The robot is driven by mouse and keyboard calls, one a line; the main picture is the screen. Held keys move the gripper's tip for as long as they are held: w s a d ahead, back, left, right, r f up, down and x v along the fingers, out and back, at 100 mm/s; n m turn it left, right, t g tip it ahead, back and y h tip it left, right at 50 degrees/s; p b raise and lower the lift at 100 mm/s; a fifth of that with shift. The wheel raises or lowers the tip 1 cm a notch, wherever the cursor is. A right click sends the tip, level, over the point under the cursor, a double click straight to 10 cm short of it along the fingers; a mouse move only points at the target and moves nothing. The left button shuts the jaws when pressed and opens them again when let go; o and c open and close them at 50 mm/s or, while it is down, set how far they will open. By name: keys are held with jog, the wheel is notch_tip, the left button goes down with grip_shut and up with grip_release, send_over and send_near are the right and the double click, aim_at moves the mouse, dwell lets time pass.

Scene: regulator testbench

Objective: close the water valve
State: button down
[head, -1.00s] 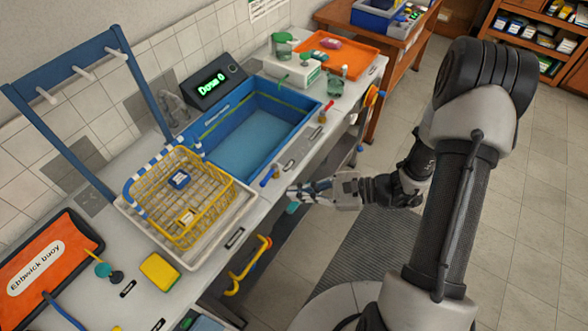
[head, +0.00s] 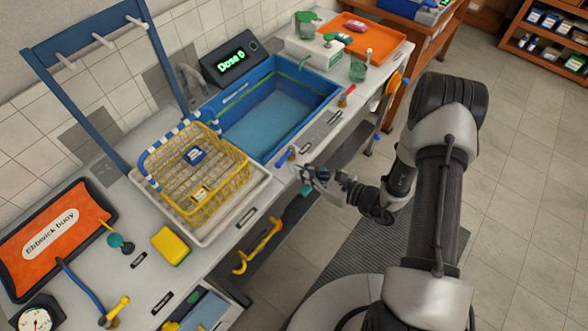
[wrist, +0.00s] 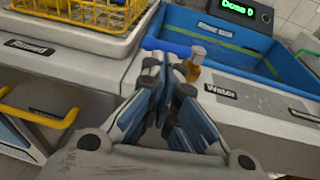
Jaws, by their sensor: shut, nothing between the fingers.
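The water valve has a blue lever (head: 285,157) at the front edge of the bench, beside the front corner of the blue basin. In the wrist view the blue lever (wrist: 164,46) points left from a brass body (wrist: 198,56), behind a label reading "Water" (wrist: 220,92). My gripper (head: 306,174) is in front of the bench edge, just to the right of and below the lever in the head view. Its fingers (wrist: 175,65) are shut and empty. They hide part of the lever, and I cannot tell whether they touch it.
The blue basin (head: 333,97) is behind the valve. A yellow wire basket (head: 232,187) stands on a white tray to the left. A yellow curved handle (head: 262,248) sticks out from the bench front. A red-handled valve (head: 346,96) is farther along the edge. Floor to the right is clear.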

aim_at(290, 174)
jog(key=shift+x, duration=1.75)
jog(key=shift+w+a+f+b, duration=0.1)
jog(key=shift+w+a+b, duration=0.05)
jog(key=shift+a+b, duration=0.45)
